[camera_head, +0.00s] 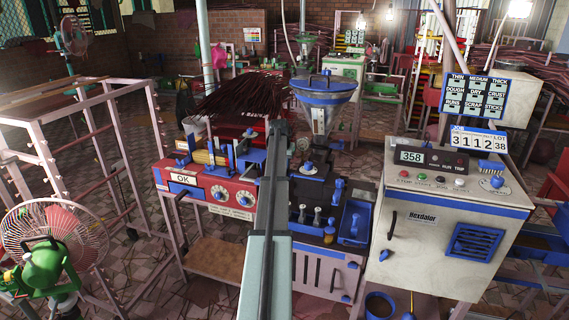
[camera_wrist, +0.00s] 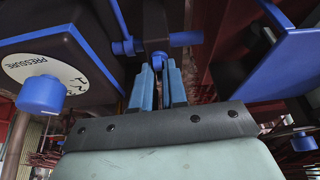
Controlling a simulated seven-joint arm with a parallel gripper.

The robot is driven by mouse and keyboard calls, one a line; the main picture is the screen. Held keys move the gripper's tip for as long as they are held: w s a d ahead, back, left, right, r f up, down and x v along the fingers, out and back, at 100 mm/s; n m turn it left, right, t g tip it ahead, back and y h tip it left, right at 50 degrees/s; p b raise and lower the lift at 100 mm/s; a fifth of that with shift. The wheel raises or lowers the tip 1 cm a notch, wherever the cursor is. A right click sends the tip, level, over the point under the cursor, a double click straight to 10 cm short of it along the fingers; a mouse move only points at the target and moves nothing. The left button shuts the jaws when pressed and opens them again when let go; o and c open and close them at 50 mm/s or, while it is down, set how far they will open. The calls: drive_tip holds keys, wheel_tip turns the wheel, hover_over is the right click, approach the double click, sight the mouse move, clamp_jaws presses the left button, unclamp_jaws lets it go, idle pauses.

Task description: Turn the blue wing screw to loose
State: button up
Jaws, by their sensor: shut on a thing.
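In the wrist view my gripper (camera_wrist: 158,85) points up the picture, with its blue-grey fingers close together. A small blue piece (camera_wrist: 158,61), which looks like the wing screw, sits between the fingertips, and the fingers are shut on it. Its lower part is hidden by the fingers. A dark upright bracket stands just beyond it. Blue parts (camera_wrist: 127,47) and (camera_wrist: 186,39) stick out on either side of the bracket. In the head view my arm reaches over the extruder bench and hides the fingertips and the screw.
A pressure dial (camera_wrist: 38,68) with a blue knob (camera_wrist: 42,95) is close on the left. A blue tilted plate (camera_wrist: 290,60) is on the right. In the head view a blue-rimmed hopper (camera_head: 325,90) and a control cabinet (camera_head: 440,240) stand right of my arm.

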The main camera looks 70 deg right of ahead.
clamp_jaws()
drive_tip(key=shift+s+n+t, duration=0.1)
drive_tip(key=shift+n+t, duration=0.2)
drive_tip(key=shift+n, duration=0.5)
drive_tip(key=o, duration=0.7)
unclamp_jaws()
drive_tip(key=w+v, duration=0.1)
drive_tip(key=v, duration=1.2)
drive_tip(key=shift+s+r, duration=0.45)
drive_tip(key=shift+s, duration=0.05)
